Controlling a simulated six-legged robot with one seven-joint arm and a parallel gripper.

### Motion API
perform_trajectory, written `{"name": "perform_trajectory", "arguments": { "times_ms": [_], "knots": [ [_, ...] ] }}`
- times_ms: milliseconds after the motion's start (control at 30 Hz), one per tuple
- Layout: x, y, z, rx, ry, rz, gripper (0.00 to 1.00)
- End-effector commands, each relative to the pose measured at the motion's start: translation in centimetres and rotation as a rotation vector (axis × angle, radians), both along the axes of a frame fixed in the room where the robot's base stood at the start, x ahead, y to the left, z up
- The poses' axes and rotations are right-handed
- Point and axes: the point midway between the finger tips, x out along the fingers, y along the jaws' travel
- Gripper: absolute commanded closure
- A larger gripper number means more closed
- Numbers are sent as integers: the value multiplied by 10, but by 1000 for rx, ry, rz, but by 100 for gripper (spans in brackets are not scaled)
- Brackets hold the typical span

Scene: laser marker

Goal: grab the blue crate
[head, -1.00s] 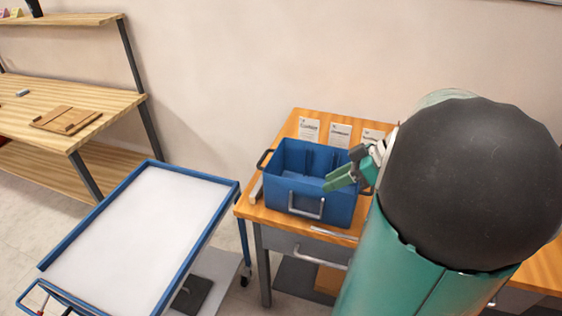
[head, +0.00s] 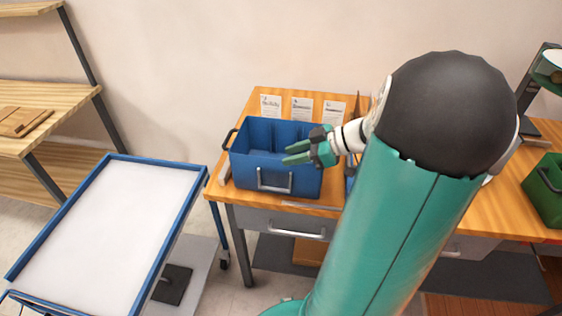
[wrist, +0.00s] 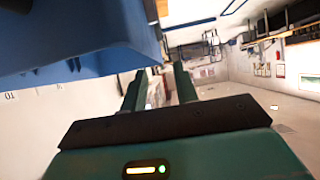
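The blue crate (head: 240,165) stands upright on the wooden workbench, open at the top. It has a grey handle on its front and a dark handle at its left end. My gripper (head: 292,154) is at the crate's right side in the head view, its green fingers pointing left and overlapping the crate in the picture. In the wrist view my gripper (wrist: 155,90) has its two fingers apart with a gap between them and nothing held. The blue crate (wrist: 80,35) fills the upper left there, beside the fingers. I cannot tell whether they touch it.
A white-topped cart (head: 115,215) with a blue rim stands left of the workbench (head: 225,196). Paper cards (head: 302,108) lie behind the crate. A green crate (head: 545,190) sits at the far right. A wooden shelf unit (head: 60,97) stands at the left.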

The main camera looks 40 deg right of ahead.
Motion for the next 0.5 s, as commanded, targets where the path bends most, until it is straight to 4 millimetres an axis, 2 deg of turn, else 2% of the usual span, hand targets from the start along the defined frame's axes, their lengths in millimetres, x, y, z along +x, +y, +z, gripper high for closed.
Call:
{"name": "perform_trajectory", "arguments": {
  "times_ms": [233,500],
  "knots": [
    [25,16,-22,3,0,1,70],
    [31,20,-26,1,1,0,70]
  ]
}}
